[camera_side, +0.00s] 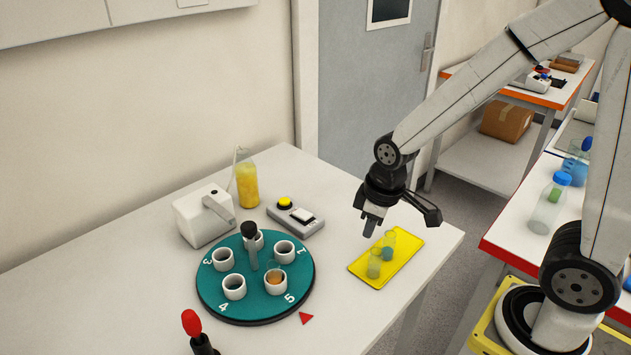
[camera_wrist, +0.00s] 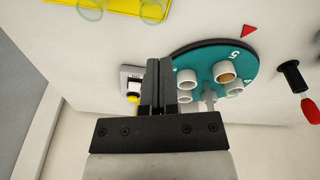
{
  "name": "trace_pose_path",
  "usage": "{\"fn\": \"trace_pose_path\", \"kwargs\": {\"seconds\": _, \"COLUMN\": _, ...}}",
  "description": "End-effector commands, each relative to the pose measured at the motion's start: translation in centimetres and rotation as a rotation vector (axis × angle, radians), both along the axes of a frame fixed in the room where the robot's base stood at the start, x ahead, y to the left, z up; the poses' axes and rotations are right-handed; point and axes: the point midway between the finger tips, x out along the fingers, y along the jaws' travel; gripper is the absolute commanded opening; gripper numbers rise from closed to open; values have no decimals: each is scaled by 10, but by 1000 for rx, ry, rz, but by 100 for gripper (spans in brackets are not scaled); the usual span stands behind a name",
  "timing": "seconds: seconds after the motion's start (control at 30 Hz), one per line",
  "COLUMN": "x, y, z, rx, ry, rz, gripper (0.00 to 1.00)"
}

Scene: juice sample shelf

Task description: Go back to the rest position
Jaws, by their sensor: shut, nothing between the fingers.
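My gripper (camera_side: 371,226) hangs above the white table (camera_side: 120,300), beside the left end of the yellow tray, in the side view. It is shut and empty. In the wrist view its two dark fingers (camera_wrist: 157,68) lie together in the middle. The yellow tray (camera_side: 361,268) holds two clear cups, one greenish (camera_side: 374,263) and one with blue (camera_side: 388,246). The teal round carousel (camera_side: 212,282) carries several white cups and a dark central post (camera_side: 251,248). One cup (camera_side: 276,282) near number 5 holds something orange-brown.
A white device (camera_side: 200,222), a bottle of yellow liquid (camera_side: 247,186) and a grey box with a yellow button (camera_side: 297,215) stand behind the carousel. A red-handled tool (camera_side: 192,325) stands at the front. A second table (camera_side: 500,238) with bottles is at right.

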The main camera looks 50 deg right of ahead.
Motion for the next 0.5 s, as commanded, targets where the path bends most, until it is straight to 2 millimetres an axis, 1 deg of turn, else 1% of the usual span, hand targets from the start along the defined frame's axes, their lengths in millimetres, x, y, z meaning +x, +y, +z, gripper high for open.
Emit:
{"fn": "trace_pose_path", "kwargs": {"seconds": 0.03, "x": -7, "y": -2, "z": -1, "rx": 5, "ry": -12, "rz": -62, "gripper": 0}}
{"fn": "trace_pose_path", "kwargs": {"seconds": 0.2, "x": -24, "y": -8, "z": -4, "rx": 25, "ry": -45, "rz": -242, "gripper": 0}}
{"fn": "trace_pose_path", "kwargs": {"seconds": 0.3, "x": -31, "y": -9, "z": -5, "rx": 35, "ry": -59, "rz": -310, "gripper": 0}}
{"fn": "trace_pose_path", "kwargs": {"seconds": 0.5, "x": -35, "y": -11, "z": -6, "rx": 44, "ry": -67, "rz": -360, "gripper": 0}}
